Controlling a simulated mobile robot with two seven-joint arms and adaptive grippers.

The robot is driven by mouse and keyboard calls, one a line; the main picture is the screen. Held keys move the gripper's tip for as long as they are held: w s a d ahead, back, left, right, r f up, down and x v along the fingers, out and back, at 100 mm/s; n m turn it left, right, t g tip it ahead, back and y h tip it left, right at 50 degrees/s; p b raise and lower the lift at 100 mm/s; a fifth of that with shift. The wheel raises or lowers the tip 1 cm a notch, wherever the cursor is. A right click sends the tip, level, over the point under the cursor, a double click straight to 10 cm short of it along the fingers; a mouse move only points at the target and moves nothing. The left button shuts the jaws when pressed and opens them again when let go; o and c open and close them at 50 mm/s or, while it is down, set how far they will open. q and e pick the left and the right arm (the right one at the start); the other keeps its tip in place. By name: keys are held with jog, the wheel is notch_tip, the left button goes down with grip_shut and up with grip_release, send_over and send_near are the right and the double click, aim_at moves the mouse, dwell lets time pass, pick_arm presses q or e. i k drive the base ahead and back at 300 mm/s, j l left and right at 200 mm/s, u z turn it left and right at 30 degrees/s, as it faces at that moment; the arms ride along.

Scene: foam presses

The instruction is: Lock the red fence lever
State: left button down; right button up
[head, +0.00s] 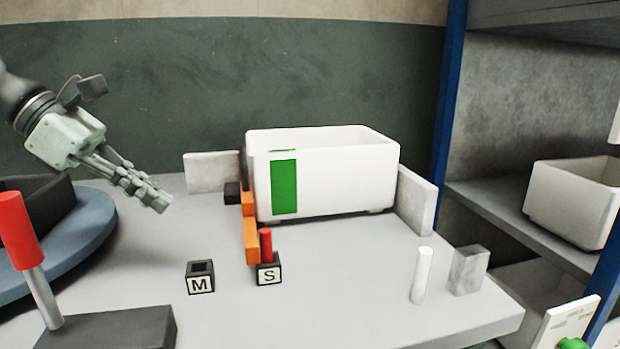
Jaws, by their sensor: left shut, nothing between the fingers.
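A short red upright cylinder (266,243) stands at the black block marked S (269,273), against the front end of the orange fence (251,239). A larger red-handled lever (18,230) on a grey rod rises, slightly tilted, from a dark base (120,330) at the lower left. I cannot tell for sure which of the two is the fence lever. My left gripper (158,202) is shut and empty, above the table's left part, pointing down and right. It is apart from both red parts. My right gripper is not in view.
A white bin (335,185) with a green patch stands right of the fence between grey plates (416,198). A block marked M (200,277) with an open socket sits left of S. A white cylinder (421,275) and grey block (468,270) stand right. The front middle table is clear.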

aim_at(18, 235)
jog(key=k+l, duration=0.15)
jog(key=l, duration=0.2)
jog(key=k+l, duration=0.1)
jog(key=l, duration=0.25)
jog(key=k+l, duration=0.15)
jog(key=l, duration=0.25)
jog(key=k+l, duration=0.1)
jog(key=l, duration=0.25)
jog(key=k+l, duration=0.15)
jog(key=l, duration=0.2)
jog(key=k+l, duration=0.15)
jog(key=l, duration=0.2)
jog(key=k+l, duration=0.1)
jog(key=l, duration=0.25)
